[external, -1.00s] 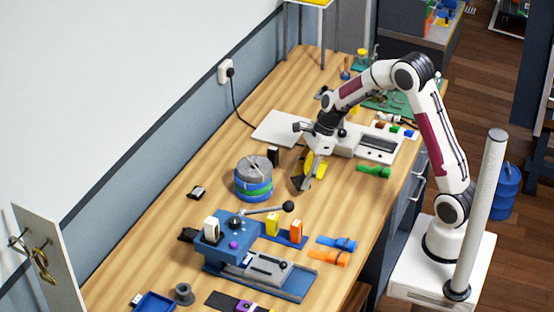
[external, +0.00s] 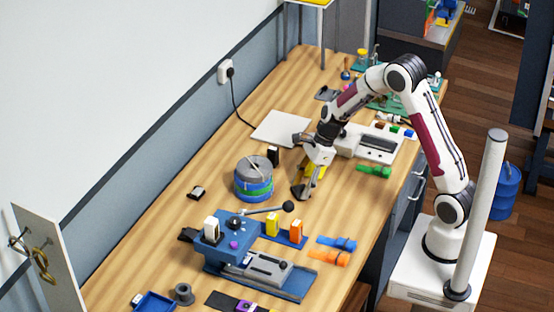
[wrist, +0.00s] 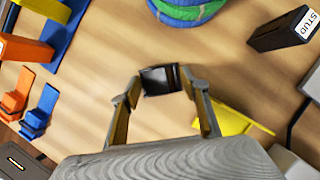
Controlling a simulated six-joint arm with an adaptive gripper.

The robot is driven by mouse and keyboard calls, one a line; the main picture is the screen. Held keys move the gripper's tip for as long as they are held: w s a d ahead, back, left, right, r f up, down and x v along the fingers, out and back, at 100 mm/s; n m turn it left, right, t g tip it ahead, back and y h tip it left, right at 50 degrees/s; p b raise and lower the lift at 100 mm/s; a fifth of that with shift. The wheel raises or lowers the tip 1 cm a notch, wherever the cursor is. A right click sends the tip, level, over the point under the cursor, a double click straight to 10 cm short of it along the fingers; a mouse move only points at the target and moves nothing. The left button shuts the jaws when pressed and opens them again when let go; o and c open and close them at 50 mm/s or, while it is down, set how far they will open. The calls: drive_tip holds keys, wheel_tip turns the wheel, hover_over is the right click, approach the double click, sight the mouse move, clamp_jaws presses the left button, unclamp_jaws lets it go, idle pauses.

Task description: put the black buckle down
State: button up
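The black buckle (wrist: 160,80) sits between my fingertips in the wrist view, with a fingertip against each side. My gripper (wrist: 160,86) is shut on it. In the external view my gripper (external: 303,189) points down low over the middle of the wooden bench, right of the round strap coil. The buckle is a small dark shape there, and I cannot tell whether it touches the bench.
The grey, blue and green coil (external: 254,180) is to the left. A black block labelled STUD (wrist: 282,28) stands nearby. A yellow piece (wrist: 238,118) lies partly behind my gripper. A blue fixture (external: 228,240) stands nearer the camera. Bare wood surrounds the buckle.

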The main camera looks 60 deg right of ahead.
drive_tip(key=o, duration=0.3)
drive_tip(key=shift+r, duration=0.15)
drive_tip(key=shift+r, duration=0.1)
drive_tip(key=shift+v, duration=5.9)
